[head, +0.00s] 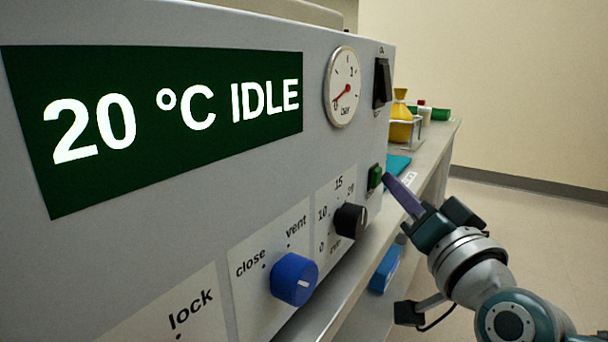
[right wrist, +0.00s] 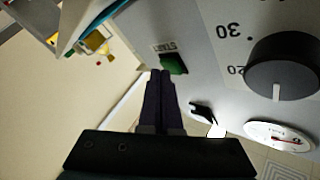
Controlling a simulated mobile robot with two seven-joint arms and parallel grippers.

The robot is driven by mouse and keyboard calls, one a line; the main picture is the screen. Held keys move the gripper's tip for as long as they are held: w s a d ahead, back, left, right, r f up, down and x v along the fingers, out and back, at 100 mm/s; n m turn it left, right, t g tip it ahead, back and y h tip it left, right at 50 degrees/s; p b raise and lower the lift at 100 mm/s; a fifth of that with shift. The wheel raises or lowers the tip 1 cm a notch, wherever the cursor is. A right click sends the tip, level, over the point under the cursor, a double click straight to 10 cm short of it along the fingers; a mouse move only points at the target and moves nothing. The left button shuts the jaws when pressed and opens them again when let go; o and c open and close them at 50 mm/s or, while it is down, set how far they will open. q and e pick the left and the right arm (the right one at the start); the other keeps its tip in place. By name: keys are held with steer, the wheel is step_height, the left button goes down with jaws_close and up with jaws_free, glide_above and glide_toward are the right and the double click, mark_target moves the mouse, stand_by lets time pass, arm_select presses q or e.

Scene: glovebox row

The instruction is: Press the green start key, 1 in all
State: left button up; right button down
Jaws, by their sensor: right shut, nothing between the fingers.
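The green start key (head: 375,177) is on the front panel at its right end, below a black rocker switch. It also shows in the right wrist view (right wrist: 174,64), beside the printed word START. My right gripper (head: 387,177) is shut and empty, with its fingertips right at the key. In the right wrist view the closed fingertips (right wrist: 160,74) are just beside the key's lower left edge; I cannot tell whether they touch it. The display (head: 160,115) reads 20 °C IDLE. My left gripper is not in view.
The panel also carries a blue knob (head: 294,279), a black knob (head: 350,220), a round gauge (head: 342,87) and the black rocker switch (head: 382,83). Yellow and green items stand on the bench (head: 436,150) behind. A blue object (head: 385,268) is below. The floor to the right is clear.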

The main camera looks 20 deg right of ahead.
steer(key=shift+w+a, duration=0.15)
steer(key=shift+w, duration=0.05)
stand_by(0.5)
steer(key=shift+s, duration=0.1)
steer(key=shift+s+d, duration=0.55)
steer(key=shift+s, duration=0.05)
steer(key=shift+d+p, duration=0.1)
steer(key=shift+p, duration=0.2)
steer(key=s+d, duration=0.1)
steer(key=s, duration=0.1)
steer(key=s+d, duration=0.1)
steer(key=d, duration=0.1)
steer(key=shift+s+p, duration=0.4)
